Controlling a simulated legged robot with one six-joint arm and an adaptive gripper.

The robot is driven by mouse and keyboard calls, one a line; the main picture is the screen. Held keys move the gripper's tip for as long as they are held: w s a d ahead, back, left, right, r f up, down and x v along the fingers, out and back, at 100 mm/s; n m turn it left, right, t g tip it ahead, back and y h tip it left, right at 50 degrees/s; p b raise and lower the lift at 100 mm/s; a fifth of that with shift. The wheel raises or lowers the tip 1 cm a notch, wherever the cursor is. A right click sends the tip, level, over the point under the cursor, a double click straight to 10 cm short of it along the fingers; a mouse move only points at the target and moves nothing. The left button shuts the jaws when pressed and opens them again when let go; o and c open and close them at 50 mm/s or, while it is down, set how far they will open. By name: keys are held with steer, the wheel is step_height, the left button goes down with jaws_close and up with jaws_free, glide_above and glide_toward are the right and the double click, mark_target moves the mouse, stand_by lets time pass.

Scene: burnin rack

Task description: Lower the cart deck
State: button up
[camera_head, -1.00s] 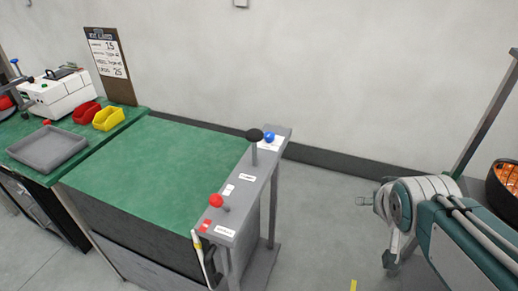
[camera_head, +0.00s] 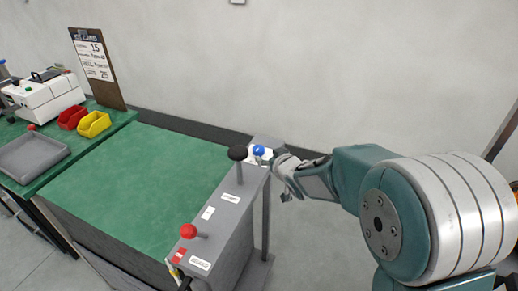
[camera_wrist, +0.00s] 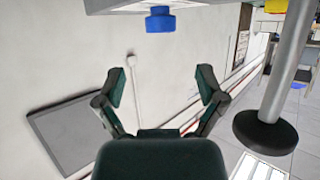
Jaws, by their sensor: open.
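The cart with a green deck (camera_head: 135,185) stands left of centre in the head view. A grey control panel (camera_head: 222,222) runs along its right side. The panel carries a red knob (camera_head: 188,231) at the near end, a tall black knob (camera_head: 237,153) at the far end and a small blue knob (camera_head: 258,150) beside it. My gripper (camera_head: 279,168) is just right of the blue knob. In the wrist view my gripper (camera_wrist: 162,84) is open and empty, with the blue knob (camera_wrist: 160,20) beyond the fingers and the black knob (camera_wrist: 266,130) at right.
At left, a green bench holds a grey tray (camera_head: 35,155), a red bin (camera_head: 71,117), a yellow bin (camera_head: 93,124) and a white device (camera_head: 45,95). A sign board (camera_head: 97,68) stands behind. A bare wall (camera_head: 300,70) closes the back.

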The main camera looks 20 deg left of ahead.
mark_target(259, 149)
steer(key=x, duration=0.8)
steer(key=shift+w+a+f, duration=0.1)
steer(key=shift+a+f, duration=0.15)
steer(key=shift+a, duration=0.05)
steer(key=shift+w+a+f, duration=0.1)
steer(key=shift+w+a, duration=0.05)
steer(key=shift+w, duration=0.25)
steer(key=c, duration=1.2)
